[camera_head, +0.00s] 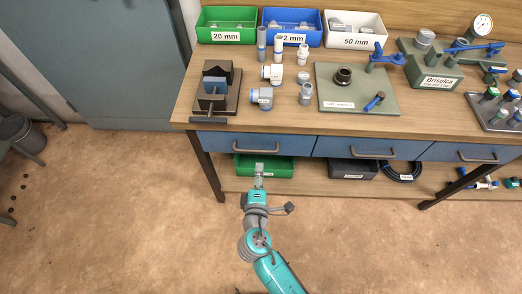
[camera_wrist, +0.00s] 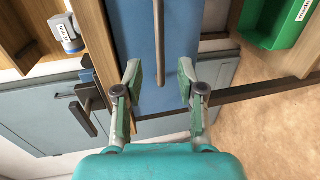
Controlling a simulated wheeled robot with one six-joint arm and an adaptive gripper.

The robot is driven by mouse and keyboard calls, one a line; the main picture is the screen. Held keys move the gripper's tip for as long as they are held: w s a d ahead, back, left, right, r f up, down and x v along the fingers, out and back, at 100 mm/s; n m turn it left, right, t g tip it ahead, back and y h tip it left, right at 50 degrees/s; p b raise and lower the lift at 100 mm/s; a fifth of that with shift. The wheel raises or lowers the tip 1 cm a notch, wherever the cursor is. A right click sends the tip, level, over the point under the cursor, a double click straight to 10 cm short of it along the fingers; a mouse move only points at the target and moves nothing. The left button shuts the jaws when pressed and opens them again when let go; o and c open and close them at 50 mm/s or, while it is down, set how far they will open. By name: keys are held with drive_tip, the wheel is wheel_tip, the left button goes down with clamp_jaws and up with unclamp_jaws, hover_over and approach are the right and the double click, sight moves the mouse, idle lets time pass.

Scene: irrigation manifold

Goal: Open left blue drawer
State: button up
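The left blue drawer (camera_head: 222,141) sits under the left part of the workbench top, its front looking flush with the bench, so it appears shut. Its dark bar handle (camera_head: 256,150) is on the front. My gripper (camera_head: 259,168) is in front of this drawer, just below the handle in the head view. In the wrist view the blue drawer front (camera_wrist: 176,25) fills the middle, and the handle (camera_wrist: 159,45) runs down the picture between the lines of the two fingers. My gripper (camera_wrist: 161,72) is open, with a gap on each side of the handle; contact is not visible.
Two more blue drawers, the middle one (camera_head: 340,147) and the right one (camera_head: 445,152), are to the right. A green bin (camera_head: 245,162) stands on the lower shelf behind my gripper. A vise (camera_head: 217,90) and fittings stand on the bench (camera_head: 300,121). The floor (camera_head: 130,220) in front is clear.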

sight(261, 150)
drive_tip(key=x, duration=1)
clamp_jaws()
